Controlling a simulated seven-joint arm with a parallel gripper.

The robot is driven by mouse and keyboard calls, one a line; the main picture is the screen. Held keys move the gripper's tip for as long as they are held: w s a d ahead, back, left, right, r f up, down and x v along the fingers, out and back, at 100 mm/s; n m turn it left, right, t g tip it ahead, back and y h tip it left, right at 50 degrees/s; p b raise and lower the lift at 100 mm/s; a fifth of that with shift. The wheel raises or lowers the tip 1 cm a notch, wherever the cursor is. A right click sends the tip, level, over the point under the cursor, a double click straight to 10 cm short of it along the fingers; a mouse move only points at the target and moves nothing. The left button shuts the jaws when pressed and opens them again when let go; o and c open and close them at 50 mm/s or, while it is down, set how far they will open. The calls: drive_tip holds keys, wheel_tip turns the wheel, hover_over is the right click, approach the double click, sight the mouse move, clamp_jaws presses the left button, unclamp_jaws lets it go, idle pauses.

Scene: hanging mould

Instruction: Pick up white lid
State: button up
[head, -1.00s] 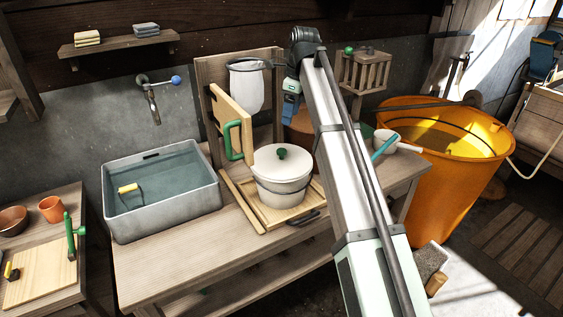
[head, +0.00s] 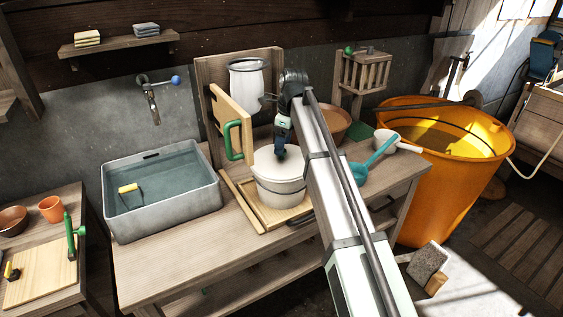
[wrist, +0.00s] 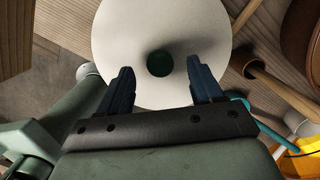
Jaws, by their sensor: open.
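The white lid (head: 270,163) sits on a white pot (head: 281,190) on a wooden tray (head: 254,208) on the bench. In the wrist view the lid (wrist: 125,28) is a white disc with a dark green knob (wrist: 160,63) at its middle. My gripper (wrist: 160,75) is open, its two dark blue fingers on either side of the knob in that picture. In the head view my gripper (head: 281,150) is over the lid and hides the knob. I cannot tell how far the fingertips are above the lid.
A grey basin (head: 160,200) stands left. A brown bowl (head: 335,125), a teal ladle (head: 372,160) and an orange tub (head: 440,180) lie to the right.

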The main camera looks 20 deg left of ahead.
sight(282, 157)
wheel_tip(282, 157, down, 2)
drive_tip(key=shift+a+f, duration=0.1)
drive_tip(key=shift+a, duration=0.05)
clamp_jaws()
idle(0.6)
